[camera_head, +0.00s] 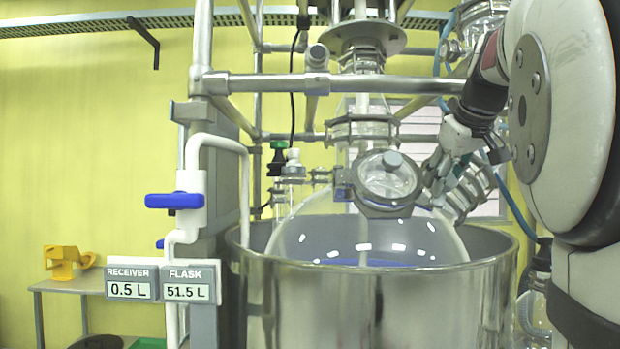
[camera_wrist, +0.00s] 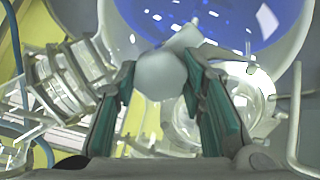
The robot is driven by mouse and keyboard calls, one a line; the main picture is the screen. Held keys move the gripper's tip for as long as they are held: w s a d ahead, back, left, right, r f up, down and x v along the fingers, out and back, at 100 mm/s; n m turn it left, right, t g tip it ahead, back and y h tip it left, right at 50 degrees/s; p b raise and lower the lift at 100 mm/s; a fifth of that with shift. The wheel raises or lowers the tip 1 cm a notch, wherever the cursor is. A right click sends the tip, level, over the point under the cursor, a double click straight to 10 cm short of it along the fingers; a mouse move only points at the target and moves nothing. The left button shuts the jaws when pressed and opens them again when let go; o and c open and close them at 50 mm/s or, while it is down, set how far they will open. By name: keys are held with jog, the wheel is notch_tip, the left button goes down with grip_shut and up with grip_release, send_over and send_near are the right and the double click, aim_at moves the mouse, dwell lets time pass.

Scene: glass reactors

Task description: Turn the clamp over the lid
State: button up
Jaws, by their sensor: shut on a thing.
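The lid (camera_head: 388,178) is a round glass disc with a grey knob, in a grey ring on the front of the glass flask's neck. My gripper (camera_head: 434,182) is at the right edge of this ring. In the wrist view, my gripper (camera_wrist: 158,68) has its two teal-padded fingers shut on a pale grey rounded piece (camera_wrist: 160,77), which appears to be the clamp's handle. A short bar runs from it up and right. A round glass rim, probably the lid (camera_wrist: 245,95), shows right of the fingers. The clamp's far end cannot be made out.
The flask (camera_head: 350,230) sits in a steel vessel (camera_head: 380,300) with blue liquid inside. A horizontal steel bar (camera_head: 390,84) crosses above the lid. A glass side neck (camera_head: 470,190) stands close to the right of my gripper, and it also shows at the left of the wrist view (camera_wrist: 65,80).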

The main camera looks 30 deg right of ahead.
jog(key=m+p, duration=0.3)
jog(key=m, duration=0.1)
jog(key=shift+m, duration=0.3)
jog(key=m+p, duration=0.1)
jog(key=m, duration=0.3)
jog(key=shift+s+d+m+y+p, duration=0.1)
jog(key=shift+m+y+p, duration=0.2)
jog(key=shift+p, duration=0.1)
jog(key=m+p, duration=0.1)
jog(key=m, duration=0.3)
jog(key=shift+f+t, duration=0.1)
jog(key=shift+t, duration=0.2)
jog(key=shift+m+p, duration=0.55)
jog(key=shift+m, duration=1.45)
jog(key=shift+f, duration=0.1)
jog(key=o, duration=1.2)
jog(key=shift+d, duration=0.1)
